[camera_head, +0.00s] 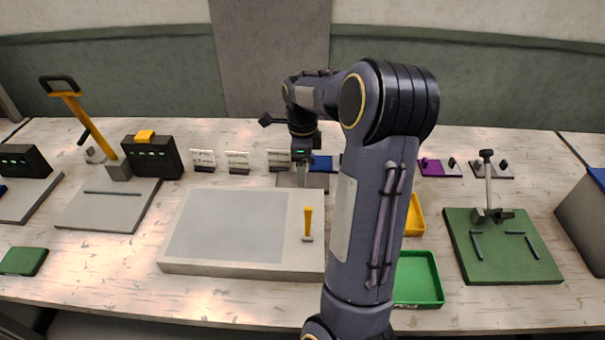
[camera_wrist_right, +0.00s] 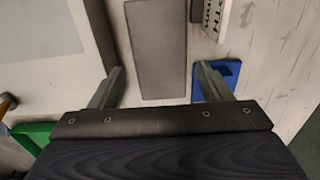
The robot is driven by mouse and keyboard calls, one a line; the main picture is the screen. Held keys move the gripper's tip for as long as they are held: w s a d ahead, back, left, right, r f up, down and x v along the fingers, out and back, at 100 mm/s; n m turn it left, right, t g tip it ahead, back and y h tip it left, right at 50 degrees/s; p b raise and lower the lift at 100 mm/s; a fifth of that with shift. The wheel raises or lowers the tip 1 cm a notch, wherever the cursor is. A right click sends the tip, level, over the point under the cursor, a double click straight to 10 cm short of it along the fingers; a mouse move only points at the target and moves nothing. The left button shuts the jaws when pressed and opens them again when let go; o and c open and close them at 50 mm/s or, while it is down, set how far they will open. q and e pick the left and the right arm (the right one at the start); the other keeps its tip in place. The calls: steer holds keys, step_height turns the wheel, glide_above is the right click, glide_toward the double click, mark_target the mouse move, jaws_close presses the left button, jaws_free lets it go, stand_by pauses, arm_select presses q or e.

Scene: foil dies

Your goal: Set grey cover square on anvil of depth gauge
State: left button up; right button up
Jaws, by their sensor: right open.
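My right gripper (camera_head: 302,174) is at the back of the table, pointing down. In the wrist view the gripper (camera_wrist_right: 160,72) is open, with nothing between its fingertips. A flat grey rectangular plate (camera_wrist_right: 156,40) lies below and beyond the fingers; it shows partly behind the gripper in the head view (camera_head: 287,181). I cannot tell whether it is the grey cover or a fixed pad. A green base with an upright post and grey rails (camera_head: 508,265) stands at the right; the depth gauge's anvil is not clearly identifiable. My left gripper is out of view.
A wide pale slab (camera_head: 180,266) with an orange-handled tool (camera_head: 308,222) lies left of my arm. A blue piece (camera_wrist_right: 229,72) is by the right finger. Card stands (camera_head: 238,162), a purple plate (camera_head: 436,168) and a green tray (camera_head: 420,303) are nearby. My arm hides the middle.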

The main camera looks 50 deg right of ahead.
step_height(320, 180, up, 8)
steer(key=s+a+f+n+t+y, duration=0.1)
steer(key=s+a+n+t, duration=0.1)
steer(key=s+a+n, duration=0.3)
steer(key=s+a+n+t+y, duration=0.1)
steer(key=s+a+n, duration=0.4)
steer(key=a+n, duration=0.7)
steer(key=s+a+f+n+t+y, duration=0.1)
steer(key=s+a+n+t, duration=0.1)
steer(key=s+a+n, duration=0.4)
steer(key=a+n, duration=0.3)
steer(key=a, duration=0.1)
steer(key=shift+a+f+n+t+y, duration=0.3)
steer(key=shift+f+y, duration=0.05)
steer(key=shift+y, duration=0.05)
steer(key=shift+o, duration=0.3)
